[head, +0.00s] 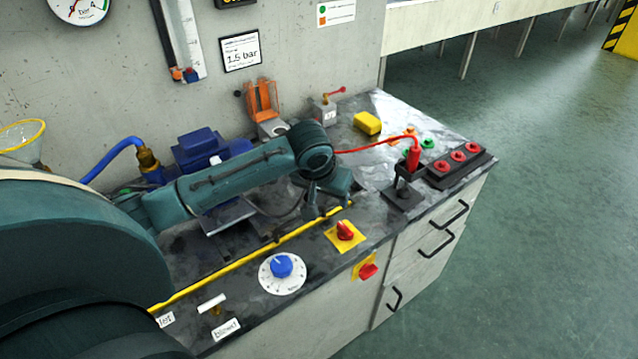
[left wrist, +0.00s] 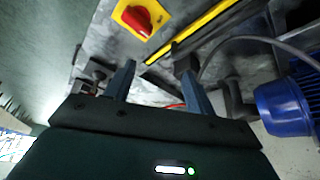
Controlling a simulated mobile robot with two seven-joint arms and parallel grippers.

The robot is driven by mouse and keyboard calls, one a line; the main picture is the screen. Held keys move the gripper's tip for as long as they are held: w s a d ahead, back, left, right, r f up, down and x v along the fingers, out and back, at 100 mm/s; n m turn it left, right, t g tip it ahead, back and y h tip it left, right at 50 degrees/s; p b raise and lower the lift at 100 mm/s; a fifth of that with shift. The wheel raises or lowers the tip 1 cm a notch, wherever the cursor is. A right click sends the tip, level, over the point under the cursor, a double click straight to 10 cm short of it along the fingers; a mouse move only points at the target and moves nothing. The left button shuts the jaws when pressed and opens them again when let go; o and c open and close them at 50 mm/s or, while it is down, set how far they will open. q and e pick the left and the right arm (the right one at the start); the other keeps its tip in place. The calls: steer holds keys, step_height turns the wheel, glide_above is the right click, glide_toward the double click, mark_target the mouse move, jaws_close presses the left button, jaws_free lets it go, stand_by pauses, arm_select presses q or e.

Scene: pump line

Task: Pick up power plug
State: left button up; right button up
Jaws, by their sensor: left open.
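A red plug (head: 413,158) on a red cable stands upright in a black holder (head: 403,193) near the right end of the bench. I cannot tell for certain that it is the power plug. A dark grey cable (left wrist: 245,40) runs from the blue motor (left wrist: 284,107) toward my left gripper; its end is unclear. My left gripper (head: 328,208) is open over the bench, left of the red plug and apart from it. In the left wrist view its fingers (left wrist: 160,78) are spread, with no object clearly held between them. My right gripper is not in view.
A black block with red sockets (head: 460,160) lies right of the holder. A red switch (head: 345,231), a blue dial (head: 281,265) and a yellow strip (head: 240,257) lie along the front. A yellow box (head: 367,123) sits behind. The wall closes off the back.

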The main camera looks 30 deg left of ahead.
arm_select(q)
steer(key=w+a+r+n+y, duration=0.1)
steer(key=w+a+r+n, duration=0.2)
steer(key=a+r, duration=0.35)
steer(key=x, duration=0.8)
steer(key=shift+a+f, duration=0.1)
steer(key=shift+a, duration=0.15)
steer(key=shift+x, duration=2.7)
steer(key=shift+s+d+f, duration=0.1)
steer(key=shift+d, duration=0.05)
steer(key=shift+c, duration=0.2)
steer(key=c, duration=1)
